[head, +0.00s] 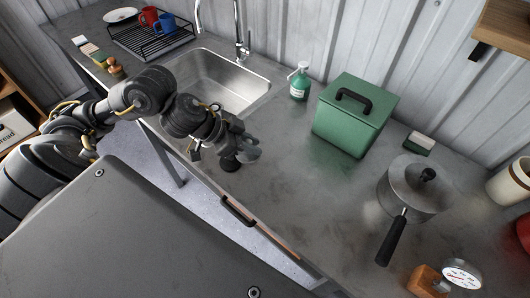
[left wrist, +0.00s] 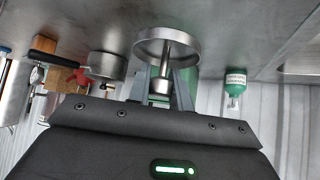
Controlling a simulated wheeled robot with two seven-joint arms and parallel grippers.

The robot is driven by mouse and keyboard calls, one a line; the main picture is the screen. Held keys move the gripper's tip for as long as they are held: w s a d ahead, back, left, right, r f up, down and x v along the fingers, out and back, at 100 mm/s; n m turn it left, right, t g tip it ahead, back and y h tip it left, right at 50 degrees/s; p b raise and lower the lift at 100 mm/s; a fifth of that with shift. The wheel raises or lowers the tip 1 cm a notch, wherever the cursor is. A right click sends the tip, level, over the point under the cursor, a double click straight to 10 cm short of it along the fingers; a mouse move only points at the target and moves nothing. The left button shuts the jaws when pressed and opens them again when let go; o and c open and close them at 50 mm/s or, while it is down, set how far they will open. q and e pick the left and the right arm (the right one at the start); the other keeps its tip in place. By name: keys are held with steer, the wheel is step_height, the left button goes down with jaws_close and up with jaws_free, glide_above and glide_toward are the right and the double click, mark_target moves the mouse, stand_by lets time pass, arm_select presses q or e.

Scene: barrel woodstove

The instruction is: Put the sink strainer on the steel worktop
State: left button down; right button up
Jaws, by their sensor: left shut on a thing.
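The sink strainer (left wrist: 150,44), a round metal disc with a central stem, shows in the left wrist view. My left gripper (left wrist: 163,88) is shut on its stem. In the head view the left gripper (head: 231,158) is over the front part of the steel worktop (head: 290,185), right of the sink. Part of the strainer (head: 250,149) shows there as a grey shape beside the fingers. The strainer is close to the worktop; I cannot tell whether it touches. My right gripper is not in view.
The sink (head: 215,82) is behind and left of the gripper. A soap bottle (head: 299,84), a green box (head: 350,118), a sponge (head: 418,143) and a lidded pot (head: 408,190) stand to the right. A dial scale (head: 461,275) is front right. Bare worktop lies between gripper and pot.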

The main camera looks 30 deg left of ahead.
arm_select(q)
steer(key=w, duration=0.1)
steer(key=w+f, duration=0.1)
steer(key=shift+w+a, duration=0.1)
steer(key=shift+w, duration=0.3)
steer(key=w+f, duration=0.4)
steer(key=f, duration=0.1)
steer(key=shift+w+a+f+b, duration=0.15)
steer(key=shift+a+b, duration=0.15)
steer(key=shift+b, duration=0.1)
steer(key=shift+w+f, duration=0.15)
steer(key=shift+f, duration=0.8)
steer(key=shift+w+f, duration=0.1)
steer(key=shift+f, duration=0.8)
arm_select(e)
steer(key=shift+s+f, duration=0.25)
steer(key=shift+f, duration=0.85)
arm_select(q)
steer(key=shift+f, duration=0.1)
steer(key=c, duration=1.3)
jaws_free()
steer(key=shift+f, duration=0.1)
steer(key=shift+o, duration=0.2)
